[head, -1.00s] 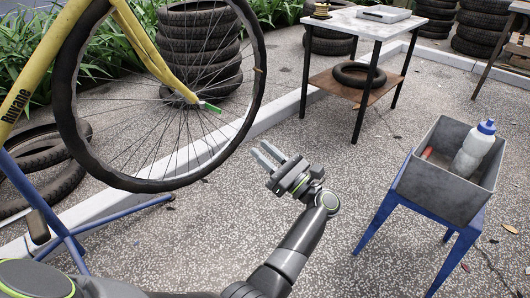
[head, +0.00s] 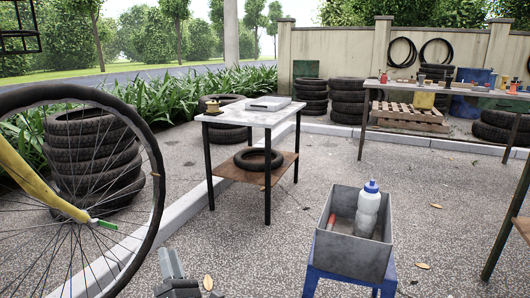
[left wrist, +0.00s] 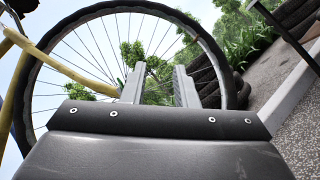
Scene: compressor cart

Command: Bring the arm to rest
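My left gripper (head: 170,262) shows at the bottom edge of the head view, partly cut off, in front of the bicycle wheel's right side. In the left wrist view its two fingers (left wrist: 159,80) stand apart with nothing between them. The bicycle wheel (left wrist: 42,57) and part of the yellow frame (left wrist: 62,58) show beyond the fingers. The rest of my left arm is out of the head view. My right gripper shows in neither view.
A grey bin (head: 348,252) holding a white bottle (head: 367,213) stands on a blue stand (head: 312,274). A small table (head: 236,119) carries a loose tyre (head: 258,159) on its lower shelf. Stacked tyres (head: 93,165) stand behind the bicycle wheel (head: 157,180). Open paving lies between.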

